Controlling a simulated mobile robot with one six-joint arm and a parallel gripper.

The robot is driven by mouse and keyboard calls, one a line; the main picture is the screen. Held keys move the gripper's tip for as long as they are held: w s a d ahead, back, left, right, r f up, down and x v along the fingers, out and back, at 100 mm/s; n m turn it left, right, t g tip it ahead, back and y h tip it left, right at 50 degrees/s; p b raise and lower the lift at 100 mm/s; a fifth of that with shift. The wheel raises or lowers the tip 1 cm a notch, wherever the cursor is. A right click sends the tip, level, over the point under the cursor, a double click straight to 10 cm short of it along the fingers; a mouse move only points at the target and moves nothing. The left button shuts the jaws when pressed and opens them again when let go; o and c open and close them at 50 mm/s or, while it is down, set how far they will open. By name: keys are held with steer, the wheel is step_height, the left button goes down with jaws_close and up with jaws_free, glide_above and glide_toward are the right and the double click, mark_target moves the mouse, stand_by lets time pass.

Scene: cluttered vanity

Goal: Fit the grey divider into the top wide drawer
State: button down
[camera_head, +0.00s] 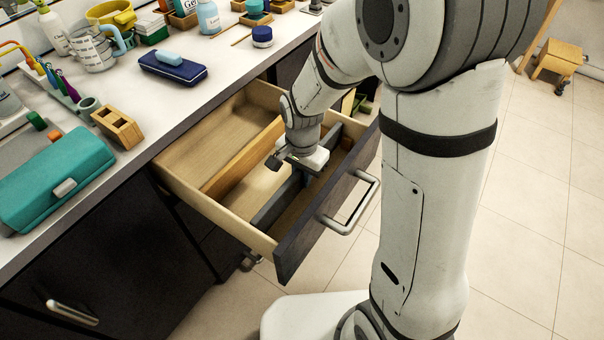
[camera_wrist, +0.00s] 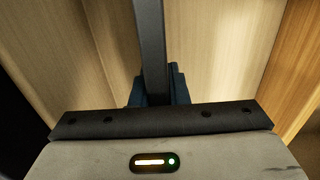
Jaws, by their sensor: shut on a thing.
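The wide drawer (camera_head: 299,240) is pulled out from the dark cabinet, with a pale wood inside and a dark front. The long, thin grey divider (camera_head: 268,215) stands on edge low inside it, roughly parallel to the front. My gripper (camera_head: 296,172) is over the drawer and shut on the divider near its middle. In the wrist view the divider (camera_wrist: 151,40) runs up from between the dark blue fingers (camera_wrist: 157,88). My gripper hides the divider's middle in the head view. I cannot tell whether its lower edge touches the drawer floor.
A fixed-looking wooden partition (camera_head: 243,158) runs along the drawer, behind the divider. The bar handle (camera_head: 352,207) sticks out in front. The countertop holds a teal case (camera_head: 55,178), a wooden block with holes (camera_head: 117,124), a navy case (camera_head: 173,68) and several bottles and jars.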

steer(key=shift+f+b, duration=0.45)
steer(key=shift+f, duration=0.25)
steer(key=c, duration=1.3)
jaws_free()
steer(key=shift+r+p, duration=1)
steer(key=shift+r, duration=2.95)
steer(key=shift+r, duration=0.1)
steer(key=s+d+r+n+t+p, duration=0.1)
steer(key=s+d+r+p, duration=0.3)
steer(key=r, duration=0.4)
steer(key=s+d+r+n+p, duration=0.4)
steer(key=r+p, duration=0.2)
steer(key=r, duration=0.3)
steer(key=s+d+r+n+t+p, duration=0.1)
steer(key=s+d+r+n+p, duration=0.1)
steer(key=r+p, duration=0.4)
steer(key=shift+s+d+r+n+t, duration=0.3)
steer(key=shift+s+d+r, duration=0.6)
steer(key=shift+s+r, duration=0.25)
